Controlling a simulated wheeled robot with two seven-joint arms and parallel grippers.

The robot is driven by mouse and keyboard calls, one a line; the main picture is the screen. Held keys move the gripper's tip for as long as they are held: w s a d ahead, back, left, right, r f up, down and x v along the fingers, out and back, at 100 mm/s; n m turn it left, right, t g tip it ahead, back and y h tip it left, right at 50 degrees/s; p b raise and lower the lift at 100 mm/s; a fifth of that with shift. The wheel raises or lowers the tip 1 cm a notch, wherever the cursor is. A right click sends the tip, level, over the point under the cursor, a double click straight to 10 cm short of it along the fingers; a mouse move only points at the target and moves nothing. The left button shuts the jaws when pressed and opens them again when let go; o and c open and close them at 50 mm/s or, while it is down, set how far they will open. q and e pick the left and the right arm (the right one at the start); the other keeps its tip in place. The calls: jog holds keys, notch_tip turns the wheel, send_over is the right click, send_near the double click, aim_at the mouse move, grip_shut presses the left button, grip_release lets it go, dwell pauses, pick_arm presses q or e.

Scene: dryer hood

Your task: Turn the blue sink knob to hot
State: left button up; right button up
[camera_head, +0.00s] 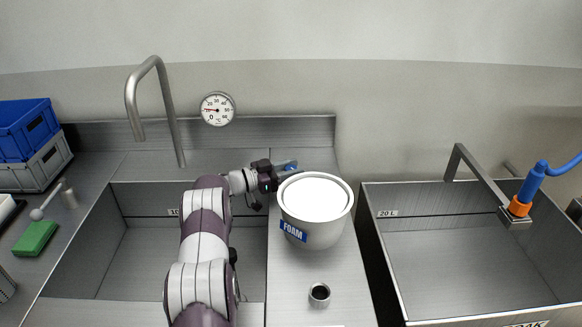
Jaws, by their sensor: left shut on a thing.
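A small blue knob (291,165) shows at the back of the steel ledge, just behind the white-lidded bucket. My left arm reaches across the left sink basin. My left gripper (285,172) is at the knob and shut on it; the bucket's rim and the gripper hide part of the knob. I cannot read any hot or cold mark on it. A round dial (218,109) with a red needle hangs on the wall above the sink. My right gripper is not in view.
The bucket (311,228) marked FOAM stands close to the gripper's right. A small metal cup (319,295) stands in front of it. A curved faucet (154,100) rises at the back left. Blue and grey crates (27,130) and a green sponge (35,238) lie left; a second basin (470,265) is right.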

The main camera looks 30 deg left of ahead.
pick_arm(q)
jog(key=shift+r+n+t+y, duration=0.25)
jog(key=shift+n+t+y, duration=0.05)
jog(key=shift+f, duration=0.25)
jog(key=o, duration=1)
jog(key=shift+c, duration=0.2)
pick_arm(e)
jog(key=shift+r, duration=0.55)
pick_arm(q)
jog(key=b+v, duration=0.1)
jog(key=v, duration=1.1)
jog(key=shift+s, duration=0.35)
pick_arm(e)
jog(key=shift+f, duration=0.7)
